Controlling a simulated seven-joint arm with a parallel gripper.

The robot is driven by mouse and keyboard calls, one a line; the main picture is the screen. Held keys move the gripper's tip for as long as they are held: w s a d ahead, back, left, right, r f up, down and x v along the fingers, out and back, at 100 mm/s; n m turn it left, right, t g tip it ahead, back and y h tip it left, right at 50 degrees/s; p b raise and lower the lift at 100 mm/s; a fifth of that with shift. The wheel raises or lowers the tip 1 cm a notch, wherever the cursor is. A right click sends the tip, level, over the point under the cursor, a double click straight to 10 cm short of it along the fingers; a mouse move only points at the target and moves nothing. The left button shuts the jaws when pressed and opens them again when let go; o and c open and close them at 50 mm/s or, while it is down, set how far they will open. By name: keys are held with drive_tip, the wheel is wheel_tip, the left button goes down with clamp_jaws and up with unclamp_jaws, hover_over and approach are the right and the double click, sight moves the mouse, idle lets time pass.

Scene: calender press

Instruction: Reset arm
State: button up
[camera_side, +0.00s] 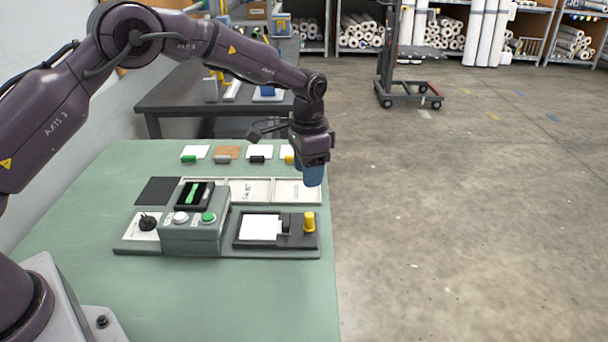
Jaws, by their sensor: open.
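My gripper (313,176) hangs from the purple arm above the right edge of the green table (150,295), pointing down. Its blue fingertips are small in the picture and hold nothing that I can see. Below and left of it stands the grey control box (193,238) with a small dark screen (195,195), a white button (180,217) and a green button (208,217). To its right is a black plate (303,239) with a white sheet (260,227) and a yellow knob (309,221). A black knob (147,222) is left of the box.
White and brown cards with small coloured blocks lie in a row at the table's back, including a green block (188,159). Light trays (248,191) and a dark square (158,190) lie behind the box. A dark bench (180,97) stands beyond. The table's front is clear.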

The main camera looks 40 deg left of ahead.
drive_tip(key=s+a+r+n+t, duration=0.1)
drive_tip(key=s+r+t, duration=0.1)
drive_tip(key=s+r, duration=0.4)
drive_tip(key=s+a+r+n+t, duration=0.1)
drive_tip(key=s+r, duration=0.6)
drive_tip(key=s, duration=0.9)
drive_tip(key=s+a+r+n+t, duration=0.1)
drive_tip(key=s+r+n+t, duration=0.1)
drive_tip(key=s+r, duration=0.4)
drive_tip(key=s+n, duration=0.1)
drive_tip(key=s, duration=0.4)
drive_tip(key=shift+r+t, duration=0.3)
drive_tip(key=shift+r, duration=0.05)
